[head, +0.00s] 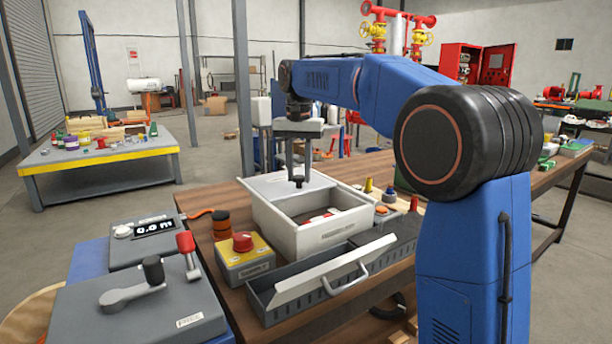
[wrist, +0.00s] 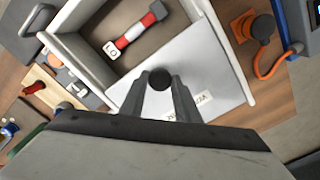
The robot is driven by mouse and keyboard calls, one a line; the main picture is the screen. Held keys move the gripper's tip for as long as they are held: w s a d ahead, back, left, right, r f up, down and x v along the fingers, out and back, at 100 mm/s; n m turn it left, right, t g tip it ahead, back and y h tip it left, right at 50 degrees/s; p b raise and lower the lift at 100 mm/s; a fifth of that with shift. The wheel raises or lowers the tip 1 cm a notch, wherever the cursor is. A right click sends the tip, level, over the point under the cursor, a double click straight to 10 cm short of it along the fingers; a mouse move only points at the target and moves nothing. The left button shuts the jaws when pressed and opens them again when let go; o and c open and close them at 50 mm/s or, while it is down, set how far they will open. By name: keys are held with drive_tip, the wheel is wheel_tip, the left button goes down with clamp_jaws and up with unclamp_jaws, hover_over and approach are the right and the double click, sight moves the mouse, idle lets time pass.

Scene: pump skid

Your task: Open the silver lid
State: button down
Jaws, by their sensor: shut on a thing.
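A white open-topped box (head: 331,235) stands on the wooden bench. A flat silver lid (head: 265,187) with a black knob (wrist: 160,78) covers its back part, and its front part is uncovered. The lid also shows in the wrist view (wrist: 222,97). My gripper (head: 298,175) points down over the lid and is shut on the knob; it also shows in the wrist view (wrist: 161,84). Inside the box lies a red and white striped piece (wrist: 137,30) with a small tag.
A dark tray (head: 262,304) with a tilted pale flap (head: 325,277) and handle lies in front of the box. A yellow box with a red button (head: 243,243) and an orange-black knob (head: 221,224) stand left. Coloured pegs (head: 368,185) stand right. Grey lever panels (head: 140,310) are front left.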

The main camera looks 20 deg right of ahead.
drive_tip(key=shift+w+a, duration=0.15)
drive_tip(key=shift+w, duration=0.45)
drive_tip(key=c, duration=1.3)
unclamp_jaws()
drive_tip(key=shift+c, duration=0.2)
wheel_tip(320, 180, up, 12)
